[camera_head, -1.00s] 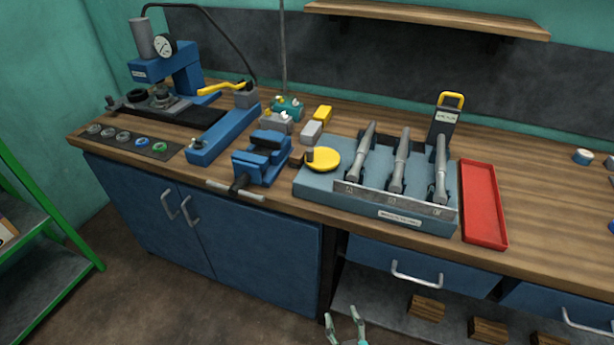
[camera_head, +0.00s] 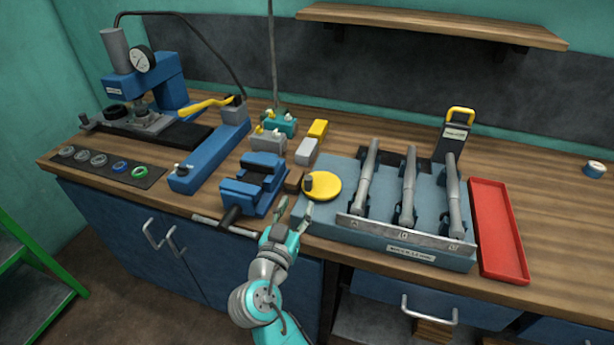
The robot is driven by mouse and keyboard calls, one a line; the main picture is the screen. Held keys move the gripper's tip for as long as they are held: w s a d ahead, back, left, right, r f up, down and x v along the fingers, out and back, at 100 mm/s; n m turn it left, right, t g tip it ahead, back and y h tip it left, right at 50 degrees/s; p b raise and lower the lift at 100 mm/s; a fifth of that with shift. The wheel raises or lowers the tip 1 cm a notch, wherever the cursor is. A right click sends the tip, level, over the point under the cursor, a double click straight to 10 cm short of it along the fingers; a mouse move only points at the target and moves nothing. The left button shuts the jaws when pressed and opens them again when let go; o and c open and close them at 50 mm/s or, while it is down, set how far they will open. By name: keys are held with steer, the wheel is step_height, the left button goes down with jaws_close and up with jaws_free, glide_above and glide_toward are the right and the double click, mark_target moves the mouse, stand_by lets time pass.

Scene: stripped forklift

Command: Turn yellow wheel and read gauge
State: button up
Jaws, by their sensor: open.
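The yellow wheel (camera_head: 328,188) lies flat at the left end of the grey-blue fixture block (camera_head: 385,245) on the bench. A dark upright knob (camera_head: 308,182) stands at its left side. My gripper (camera_head: 295,208) is open and empty, just in front of and left of the wheel. It looks apart from the wheel, though the exact gap is hard to judge. The round white gauge (camera_head: 142,59) is on the blue press (camera_head: 148,88) at the back left. Its dial faces me, but the needle and numbers are too small to read.
A blue vise (camera_head: 253,185) stands close left of my gripper. A red tray (camera_head: 498,230) lies further right. A yellow lever (camera_head: 207,105) sits by the press. The right bench top is mostly clear.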

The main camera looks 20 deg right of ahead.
mark_target(307, 183)
steer(key=x, duration=1)
steer(key=shift+w+d, duration=0.15)
steer(key=shift+d, duration=0.05)
steer(key=shift+c, duration=0.2)
jaws_close()
